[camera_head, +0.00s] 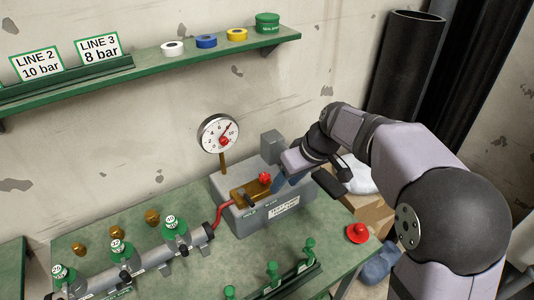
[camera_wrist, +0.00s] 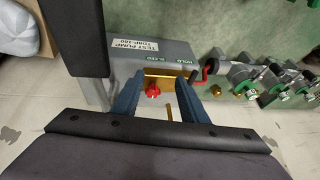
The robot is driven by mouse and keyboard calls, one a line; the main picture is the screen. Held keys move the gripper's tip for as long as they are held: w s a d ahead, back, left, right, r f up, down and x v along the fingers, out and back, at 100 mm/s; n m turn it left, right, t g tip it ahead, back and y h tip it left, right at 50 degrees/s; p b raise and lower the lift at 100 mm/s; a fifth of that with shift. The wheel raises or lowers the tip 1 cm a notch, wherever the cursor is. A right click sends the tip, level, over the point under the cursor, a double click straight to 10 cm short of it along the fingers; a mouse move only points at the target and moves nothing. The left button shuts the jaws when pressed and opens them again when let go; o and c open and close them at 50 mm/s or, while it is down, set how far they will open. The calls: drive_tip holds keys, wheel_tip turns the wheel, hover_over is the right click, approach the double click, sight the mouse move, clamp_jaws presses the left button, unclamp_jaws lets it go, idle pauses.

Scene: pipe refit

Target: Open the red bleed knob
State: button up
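The red bleed knob (camera_head: 264,179) sits on a brass block (camera_head: 246,192) on top of the grey test pump (camera_head: 255,214). In the wrist view the red knob (camera_wrist: 153,90) lies between my two blue fingers, a little nearer the left one, with space visible on both sides. My gripper (camera_wrist: 155,88) is open and empty, aimed at the knob. In the head view my gripper (camera_head: 277,181) is just right of the knob. Its fingers are partly hidden there, and I cannot tell whether they touch the knob. The labels HOLD and BLEED show beside the block in the wrist view.
A round gauge (camera_head: 219,134) stands on a stem behind the block. A red hose (camera_head: 224,214) runs from the pump to a pipe with several green-capped valves (camera_head: 122,251). A red mushroom-shaped button (camera_head: 357,233) is at the bench's right edge. A green shelf (camera_head: 150,66) hangs above.

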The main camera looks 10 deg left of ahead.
sight(265, 176)
drive_tip(key=w+a+r+n+p, duration=0.3)
drive_tip(key=w+a+n+p, duration=0.1)
drive_tip(key=w+n, duration=0.1)
drive_tip(key=shift+p+x, duration=1.25)
drive_tip(key=shift+x, duration=2.6)
drive_tip(key=shift+s+d, duration=0.1)
drive_tip(key=shift+d, duration=0.1)
drive_tip(key=shift+c, duration=0.6)
drive_tip(key=c, duration=0.8)
